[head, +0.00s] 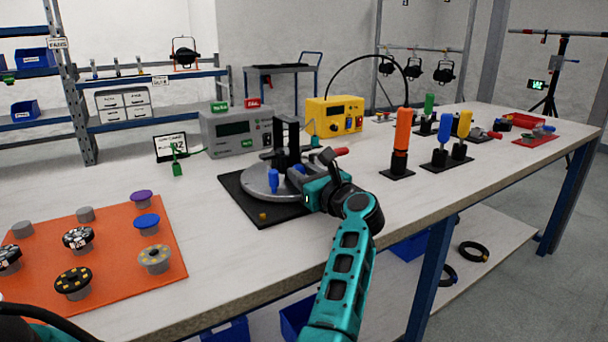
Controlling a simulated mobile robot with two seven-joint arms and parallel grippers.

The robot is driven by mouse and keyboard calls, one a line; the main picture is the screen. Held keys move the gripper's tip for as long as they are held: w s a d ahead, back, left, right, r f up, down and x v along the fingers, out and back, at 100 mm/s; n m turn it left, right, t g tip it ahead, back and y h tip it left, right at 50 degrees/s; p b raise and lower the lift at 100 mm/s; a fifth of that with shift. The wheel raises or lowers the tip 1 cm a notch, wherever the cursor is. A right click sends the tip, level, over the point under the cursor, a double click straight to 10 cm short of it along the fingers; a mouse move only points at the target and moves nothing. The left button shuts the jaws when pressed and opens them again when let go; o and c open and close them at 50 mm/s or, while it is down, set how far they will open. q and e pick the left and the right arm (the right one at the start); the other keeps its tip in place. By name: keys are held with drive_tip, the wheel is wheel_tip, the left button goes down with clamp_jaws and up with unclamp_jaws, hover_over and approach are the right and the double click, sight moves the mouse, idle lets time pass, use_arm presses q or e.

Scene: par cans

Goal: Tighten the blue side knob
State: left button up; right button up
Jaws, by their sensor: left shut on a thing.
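A black bracket (291,140) stands on a round grey plate (254,187) over a black square base (240,202) at the middle of the bench. An upright blue piece (273,181) stands at the front of the plate. A red handle (340,152) sticks out behind my wrist.
An orange mat (125,290) with several round knobs lies at left. A grey meter (235,130) and a yellow power supply (335,116) stand behind. Upright orange (403,130), blue and yellow handled tools stand at right.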

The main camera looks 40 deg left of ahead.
use_arm(q)
drive_tip(key=c, duration=0.4)
drive_tip(key=m+p, duration=0.2)
drive_tip(key=p, duration=0.1)
drive_tip(key=shift+r+m, duration=0.3)
drive_tip(key=shift+m, duration=0.1)
drive_tip(key=shift+c, duration=0.2)
drive_tip(key=shift+m+p, duration=0.5)
drive_tip(key=shift+p, duration=0.05)
drive_tip(key=shift+w+f+m+p, duration=0.1)
drive_tip(key=shift+m+p, duration=0.25)
drive_tip(key=shift+m, duration=0.15)
drive_tip(key=shift+f+m, duration=0.25)
drive_tip(key=shift+m, duration=0.25)
use_arm(e)
drive_tip(key=shift+s+d+r+h, duration=0.2)
drive_tip(key=shift+d+r, duration=0.2)
drive_tip(key=shift+r, duration=0.15)
drive_tip(key=shift+s+d+r+h, duration=0.2)
drive_tip(key=shift+d+r, duration=0.2)
drive_tip(key=shift+r, duration=0.1)
use_arm(q)
drive_tip(key=o, duration=1)
drive_tip(key=shift+c, duration=0.2)
drive_tip(key=shift+o, duration=0.5)
use_arm(e)
drive_tip(key=shift+w+r, duration=0.1)
drive_tip(key=shift+a, duration=0.1)
